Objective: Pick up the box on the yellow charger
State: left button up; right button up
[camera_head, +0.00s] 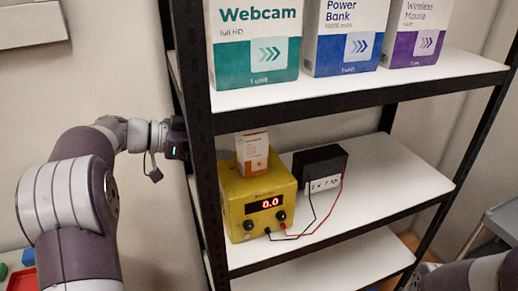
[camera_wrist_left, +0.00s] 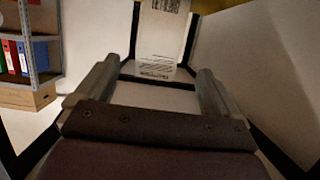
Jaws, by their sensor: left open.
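The small white and orange box (camera_head: 252,153) stands upright on top of the yellow charger (camera_head: 268,198), on the middle shelf. My left gripper (camera_head: 218,155) reaches in from the left at about the height of the box, partly hidden behind the front-left shelf post. In the left wrist view my left gripper (camera_wrist_left: 158,70) is open and empty, with its two fingers wide apart. The printed face of the box (camera_wrist_left: 162,38) shows ahead of the fingers, between their lines. My right gripper is not in view.
A black power unit (camera_head: 320,168) stands right of the charger, joined to it by red and black cables. The top shelf (camera_head: 440,72) is close above and holds large Webcam, Power Bank and Wireless Mouse boxes. The middle shelf (camera_head: 400,170) is clear at right.

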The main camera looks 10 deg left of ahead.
aim_at(239, 145)
pick_arm(q)
jog(key=x, duration=0.8)
jog(key=shift+d+f, duration=0.25)
jog(key=shift+d, duration=0.15)
jog(key=shift+w+d+f, duration=0.15)
jog(key=shift+w+d, duration=0.05)
jog(key=shift+d, duration=0.1)
jog(key=shift+a, duration=0.1)
jog(key=c, duration=1)
jog(key=shift+c, duration=0.2)
